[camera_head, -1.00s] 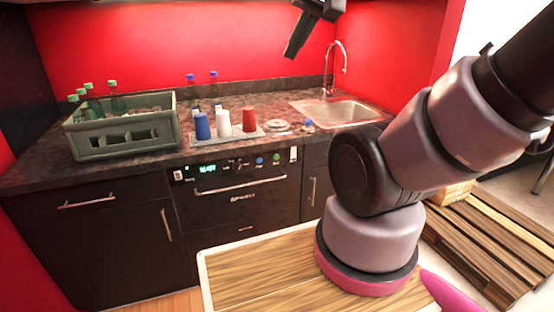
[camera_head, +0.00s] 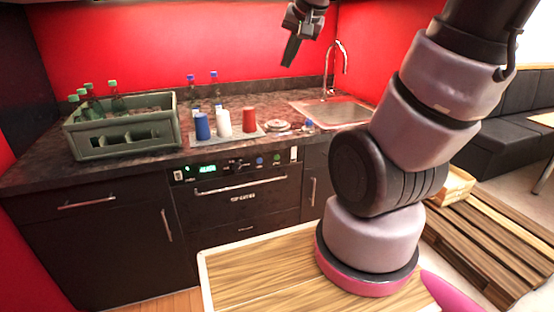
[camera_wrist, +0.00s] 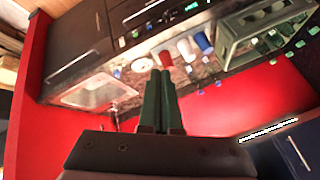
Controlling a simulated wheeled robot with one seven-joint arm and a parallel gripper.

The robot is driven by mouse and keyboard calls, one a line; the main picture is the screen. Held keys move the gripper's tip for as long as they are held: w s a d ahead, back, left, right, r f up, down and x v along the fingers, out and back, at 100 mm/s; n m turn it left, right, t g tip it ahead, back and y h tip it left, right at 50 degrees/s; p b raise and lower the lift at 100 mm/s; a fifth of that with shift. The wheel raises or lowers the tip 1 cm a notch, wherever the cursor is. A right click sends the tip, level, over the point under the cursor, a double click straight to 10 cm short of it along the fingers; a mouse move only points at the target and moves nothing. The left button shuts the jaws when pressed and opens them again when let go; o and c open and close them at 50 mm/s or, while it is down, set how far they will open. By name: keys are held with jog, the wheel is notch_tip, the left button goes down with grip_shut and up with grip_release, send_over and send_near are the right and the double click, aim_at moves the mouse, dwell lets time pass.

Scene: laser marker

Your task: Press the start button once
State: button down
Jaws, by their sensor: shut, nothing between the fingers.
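The black built-in appliance (camera_head: 243,204) under the counter has a control panel (camera_head: 215,169) with a green lit display. A blue button (camera_head: 259,161) and a green button (camera_head: 276,159) sit on the right part of the panel; their labels are too small to read. My gripper (camera_head: 289,61) is shut and empty, high above the counter in front of the red wall, apart from the panel. In the wrist view my gripper (camera_wrist: 161,73) shows its two fingers together, with the counter upside down beyond. The panel is partly visible there at the top.
On the counter stand a green crate (camera_head: 122,149) with bottles, a tray (camera_head: 246,136) with blue, white and red cups, and a sink (camera_head: 335,112) with a tall faucet (camera_head: 341,62). A wooden pallet (camera_head: 480,235) lies at right. Space before the panel is clear.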

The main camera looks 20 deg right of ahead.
jog(key=w+d+f+m+h, duration=0.1)
jog(key=w+d+f, duration=0.3)
jog(key=w+f, duration=0.55)
jog(key=w+d+f+m+h, duration=0.1)
jog(key=w+d+f+m, duration=0.15)
jog(key=w+f, duration=0.75)
jog(key=t, duration=0.2)
send_near(277, 157)
jog(key=s+d+f, duration=0.1)
jog(key=s+f, duration=0.4)
jog(key=shift+s+f+n, duration=0.35)
jog(key=shift+f+n, duration=0.05)
jog(key=shift+n, duration=0.05)
jog(key=shift+w+g, duration=0.1)
jog(key=shift+g, duration=0.2)
jog(key=shift+w, duration=4.3)
jog(key=shift+w, duration=0.1)
jog(key=shift+w, duration=0.35)
